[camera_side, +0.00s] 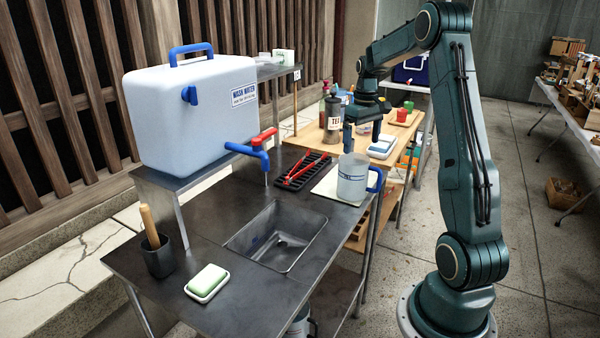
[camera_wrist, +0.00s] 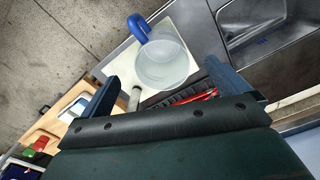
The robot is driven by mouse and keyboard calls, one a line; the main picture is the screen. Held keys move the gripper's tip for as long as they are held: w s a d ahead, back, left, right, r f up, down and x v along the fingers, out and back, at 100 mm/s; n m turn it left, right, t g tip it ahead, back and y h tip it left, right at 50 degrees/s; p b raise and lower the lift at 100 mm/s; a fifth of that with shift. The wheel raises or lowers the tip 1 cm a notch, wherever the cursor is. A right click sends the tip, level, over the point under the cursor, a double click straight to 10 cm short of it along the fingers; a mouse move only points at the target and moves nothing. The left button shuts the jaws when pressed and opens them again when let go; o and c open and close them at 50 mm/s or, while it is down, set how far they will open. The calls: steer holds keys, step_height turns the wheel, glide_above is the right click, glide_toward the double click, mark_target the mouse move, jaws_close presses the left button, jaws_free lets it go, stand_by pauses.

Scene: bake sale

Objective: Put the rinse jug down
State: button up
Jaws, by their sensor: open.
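In the wrist view the fingers (camera_wrist: 163,72) are spread wide on either side of the view of the jug. Nothing is held between them.
A black rack with red items (camera_side: 302,172) lies left of the mat. The sink basin (camera_side: 280,237) is in front. A white water container (camera_side: 190,110) with a red and blue tap stands on a raised shelf. A wooden table behind holds bottles (camera_side: 333,125) and trays.

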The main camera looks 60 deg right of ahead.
steer(key=a+r+n+t+h, duration=0.1)
steer(key=a+r, duration=0.4)
steer(key=a, duration=0.6)
steer(key=a+r+n+t, duration=0.1)
steer(key=a+r, duration=0.4)
steer(key=a, duration=0.5)
steer(key=s+a+f+n+t+y, duration=0.1)
steer(key=s+a+n+t, duration=0.1)
steer(key=s+a, duration=1.1)
steer(key=a+t, duration=0.1)
steer(key=a, duration=0.2)
steer(key=shift+f+t, duration=0.2)
steer(key=shift+t, duration=0.1)
steer(key=shift+s, duration=0.1)
steer(key=c, duration=1.3)
